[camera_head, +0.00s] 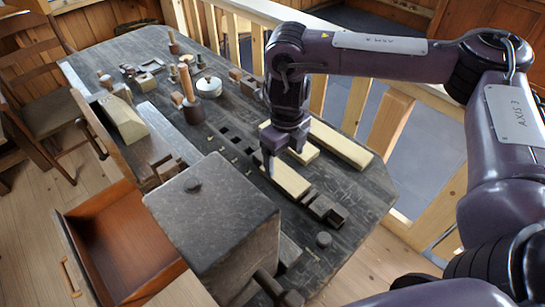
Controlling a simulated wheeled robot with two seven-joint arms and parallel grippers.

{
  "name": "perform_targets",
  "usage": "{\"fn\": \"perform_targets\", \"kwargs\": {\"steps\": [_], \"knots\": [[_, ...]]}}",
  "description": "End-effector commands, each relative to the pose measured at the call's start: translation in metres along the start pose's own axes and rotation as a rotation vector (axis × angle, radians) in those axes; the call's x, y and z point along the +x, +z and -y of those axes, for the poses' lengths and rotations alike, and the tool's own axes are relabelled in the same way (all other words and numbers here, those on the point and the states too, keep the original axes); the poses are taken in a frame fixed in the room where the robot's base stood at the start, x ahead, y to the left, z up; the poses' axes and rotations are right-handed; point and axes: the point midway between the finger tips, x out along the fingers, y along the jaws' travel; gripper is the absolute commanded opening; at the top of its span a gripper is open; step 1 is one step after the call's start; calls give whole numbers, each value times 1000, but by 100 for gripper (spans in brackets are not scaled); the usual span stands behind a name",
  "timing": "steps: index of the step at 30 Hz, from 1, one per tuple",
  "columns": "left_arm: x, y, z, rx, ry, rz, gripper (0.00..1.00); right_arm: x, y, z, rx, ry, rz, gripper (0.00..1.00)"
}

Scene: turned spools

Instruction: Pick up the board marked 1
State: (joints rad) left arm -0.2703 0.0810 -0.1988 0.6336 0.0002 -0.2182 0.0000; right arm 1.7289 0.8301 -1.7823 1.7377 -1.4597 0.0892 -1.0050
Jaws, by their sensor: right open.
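Three pale wooden boards lie on the dark workbench (230,105). The nearest board (291,181) is partly under my right gripper, a middle board (307,154) lies just behind it, and a longer board (343,145) lies at the right. I cannot read a number on any of them, so I cannot tell which is marked 1. My right gripper (282,160) points down, open, over the left ends of the nearest and middle boards. It hides part of them, and I cannot tell whether its fingers touch wood. My left gripper is not in view.
A large dark block (212,215) stands at the bench's front. A pale wedge (122,118), turned wooden pieces (192,108) and a round white-topped pot (209,87) stand farther left. An open drawer (125,245) juts out at the lower left. A wooden railing (390,120) runs behind the bench.

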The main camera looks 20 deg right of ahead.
Motion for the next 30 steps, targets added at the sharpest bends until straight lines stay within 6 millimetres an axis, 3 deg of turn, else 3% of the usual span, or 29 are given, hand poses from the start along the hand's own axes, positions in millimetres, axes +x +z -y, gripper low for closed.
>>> {"fn": "perform_targets", "kwargs": {"steps": [4, 9, 15, 21, 30], "knots": [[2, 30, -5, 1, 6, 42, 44, 8, -1, 0, 0, 1, -3, 80], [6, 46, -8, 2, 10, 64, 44, 27, -2, 0, 0, 3, -4, 80], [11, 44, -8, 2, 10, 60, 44, 51, -4, 5, 3, 2, -5, 80], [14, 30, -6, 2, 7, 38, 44, 74, -5, 6, 1, 0, -3, 80], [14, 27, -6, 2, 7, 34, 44, 78, -4, 6, 1, 0, 0, 80]]}}
